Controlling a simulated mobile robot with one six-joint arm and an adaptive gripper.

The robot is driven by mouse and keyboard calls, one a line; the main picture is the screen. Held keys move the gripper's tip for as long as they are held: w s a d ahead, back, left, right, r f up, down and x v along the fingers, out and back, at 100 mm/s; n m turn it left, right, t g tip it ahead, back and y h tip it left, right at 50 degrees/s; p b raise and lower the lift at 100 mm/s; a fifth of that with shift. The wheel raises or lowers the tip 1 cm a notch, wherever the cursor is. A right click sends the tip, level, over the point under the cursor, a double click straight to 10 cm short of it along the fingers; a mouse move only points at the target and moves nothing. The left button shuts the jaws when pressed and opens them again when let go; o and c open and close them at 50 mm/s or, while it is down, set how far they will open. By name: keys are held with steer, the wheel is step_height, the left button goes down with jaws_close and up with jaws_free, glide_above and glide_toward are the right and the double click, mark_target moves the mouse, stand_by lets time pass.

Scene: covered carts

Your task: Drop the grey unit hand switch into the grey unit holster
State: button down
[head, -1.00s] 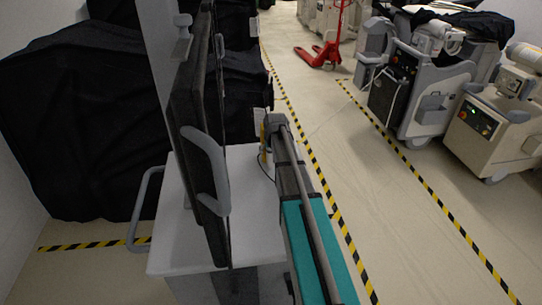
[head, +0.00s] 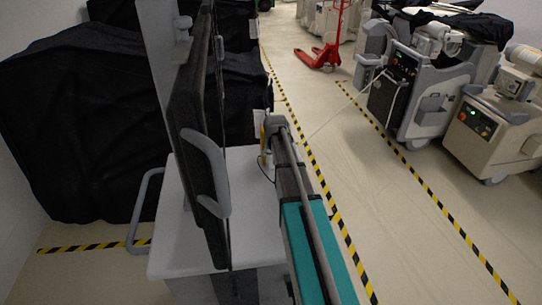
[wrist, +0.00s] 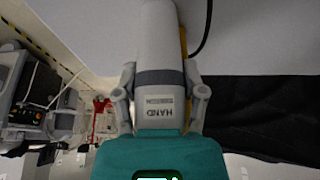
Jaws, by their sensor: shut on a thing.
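My gripper (head: 273,126) is at the far end of my teal arm, above the pale top beside the upright dark panel. A yellow strip (head: 263,140) with a thin black cable hanging below shows just left of the gripper. I cannot make out a holster for certain.
The dark panel (head: 190,130) with grey handles stands close left of my arm. Grey and beige carts (head: 430,95) stand to the right, with a red pallet jack (head: 325,50) behind. Black covers (head: 85,120) fill the left. Floor between the striped tapes is clear.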

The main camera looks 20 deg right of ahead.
steer(key=shift+r, duration=0.1)
steer(key=s+d+r+p, duration=0.9)
steer(key=s+r+p, duration=0.1)
steer(key=r+p, duration=0.2)
steer(key=shift+s+r+p, duration=0.3)
steer(key=shift+r+p, duration=0.1)
steer(key=shift+p, duration=0.15)
steer(key=shift+f, duration=0.2)
stand_by(0.6)
step_height(320, 180, down, 6)
steer(key=b, duration=0.6)
steer(key=shift+r, duration=0.2)
